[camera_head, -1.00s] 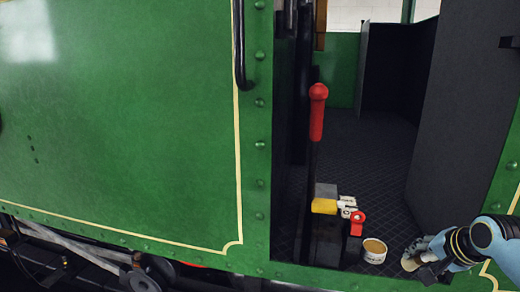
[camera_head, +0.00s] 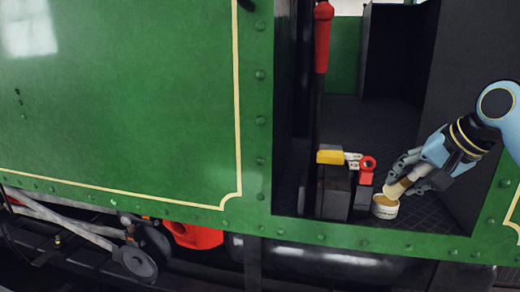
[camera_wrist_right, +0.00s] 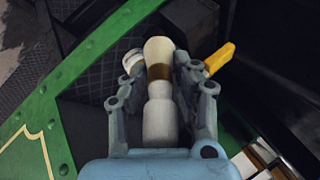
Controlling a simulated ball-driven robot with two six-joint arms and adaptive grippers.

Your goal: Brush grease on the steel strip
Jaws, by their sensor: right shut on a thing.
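My right gripper (camera_head: 411,176) is shut on a brush (camera_head: 397,189) with a pale head, tilted down toward the left. The brush tip is at the top of a small pale tin (camera_head: 385,211) on the cab floor. I cannot tell how deep the tip goes. In the right wrist view the brush (camera_wrist_right: 158,75) lies between the fingers, and part of the tin (camera_wrist_right: 132,61) shows behind its head. My left gripper is not in view. I cannot tell for sure which part is the steel strip; a long light grey bar (camera_head: 65,219) runs at lower left.
A dark block (camera_head: 334,193) with a yellow piece (camera_head: 330,157) and a red fitting (camera_head: 367,165) stands just left of the tin. A tall red-handled lever (camera_head: 322,40) rises behind. The green door sill (camera_head: 400,241) edges the dark floor.

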